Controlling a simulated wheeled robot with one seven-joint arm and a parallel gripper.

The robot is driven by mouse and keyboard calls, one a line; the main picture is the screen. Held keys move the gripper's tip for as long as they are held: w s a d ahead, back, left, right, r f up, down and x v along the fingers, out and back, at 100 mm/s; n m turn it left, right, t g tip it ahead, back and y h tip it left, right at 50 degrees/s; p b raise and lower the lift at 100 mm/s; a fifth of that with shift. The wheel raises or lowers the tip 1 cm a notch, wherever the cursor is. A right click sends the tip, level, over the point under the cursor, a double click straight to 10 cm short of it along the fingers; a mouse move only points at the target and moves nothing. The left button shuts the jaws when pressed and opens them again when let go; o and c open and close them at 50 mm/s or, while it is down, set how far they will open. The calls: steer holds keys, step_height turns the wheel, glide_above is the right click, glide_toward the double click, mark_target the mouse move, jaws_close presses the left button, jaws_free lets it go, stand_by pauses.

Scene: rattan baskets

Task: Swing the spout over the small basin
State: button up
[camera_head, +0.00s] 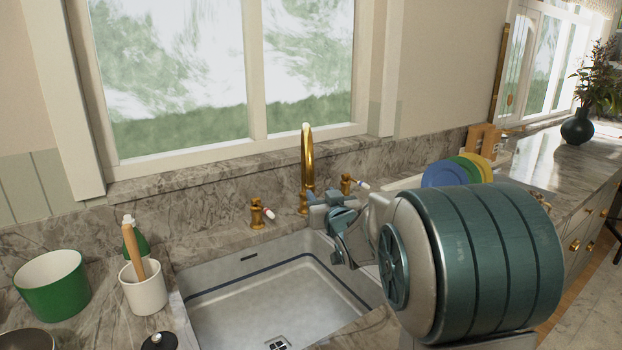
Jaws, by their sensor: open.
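The gold faucet spout (308,165) rises behind the sink, below the window, and its tall arch appears nearly edge-on. A gold handle stands on each side of it, left (257,214) and right (346,184). A pale basin (225,306) with a dark drain lies in front of the faucet. My arm covers the sink's right side, so I cannot tell where the small basin is. My gripper (319,212) is open, just right of the spout's base and above the basin's back edge. Whether it touches the spout is unclear.
Colored plates (443,174) stand at the right behind my arm. A dark vase (577,128) is far right. The space over the basin's left part is clear.

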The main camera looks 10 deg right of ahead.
mark_target(312, 181)
steer(key=w+p, duration=0.1)
steer(key=w, duration=0.6)
steer(key=w+a+p, duration=0.1)
steer(key=w, duration=0.2)
steer(key=shift+w+p, duration=0.3)
jaws_close()
